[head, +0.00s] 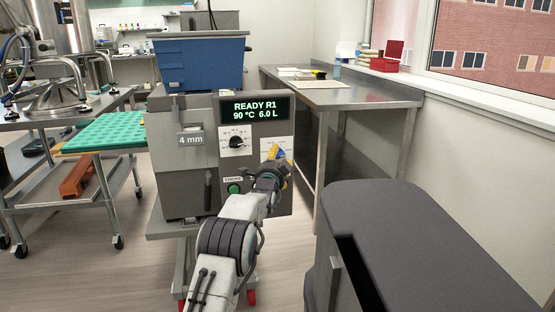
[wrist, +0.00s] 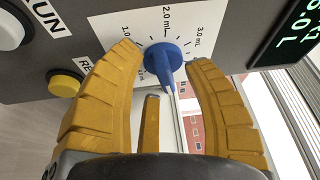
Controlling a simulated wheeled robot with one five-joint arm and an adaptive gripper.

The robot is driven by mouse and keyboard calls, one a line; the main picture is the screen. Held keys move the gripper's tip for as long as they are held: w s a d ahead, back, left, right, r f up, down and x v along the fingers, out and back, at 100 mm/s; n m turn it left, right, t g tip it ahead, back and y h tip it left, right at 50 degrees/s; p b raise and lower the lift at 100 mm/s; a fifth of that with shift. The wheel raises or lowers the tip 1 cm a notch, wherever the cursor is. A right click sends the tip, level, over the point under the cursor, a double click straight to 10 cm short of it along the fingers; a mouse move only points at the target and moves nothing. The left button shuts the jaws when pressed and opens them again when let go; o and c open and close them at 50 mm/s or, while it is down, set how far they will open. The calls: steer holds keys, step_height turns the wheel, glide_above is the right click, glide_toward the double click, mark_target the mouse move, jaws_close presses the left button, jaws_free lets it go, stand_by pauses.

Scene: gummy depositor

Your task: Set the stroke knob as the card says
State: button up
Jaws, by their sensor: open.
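The blue stroke knob (wrist: 160,62) sits on a white scale plate (wrist: 135,25) on the machine front. The marks "2.0 mL" and "3.0 mL" are readable; others are partly covered. The knob's bar, with a white line near its end, points down and slightly right in the wrist view. My gripper (wrist: 163,56) is open, its yellow fingers on either side of the knob, with gaps visible. A third finger shows below the knob. In the head view my gripper (head: 277,166) partly covers the knob (head: 278,151). I cannot make out a card with a stroke value.
The display (head: 255,109) reads "READY R1 90 °C 6.0 L". A black dial (head: 236,143) is left of the knob, a green button (head: 234,188) below. A "4 mm" tag (head: 191,139) hangs left. A yellow button (wrist: 66,84) is near my fingers. A steel table (head: 350,97) stands right.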

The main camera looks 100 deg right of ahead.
steer(key=shift+d, duration=0.15)
steer(key=shift+c, duration=0.2)
jaws_close()
stand_by(0.5)
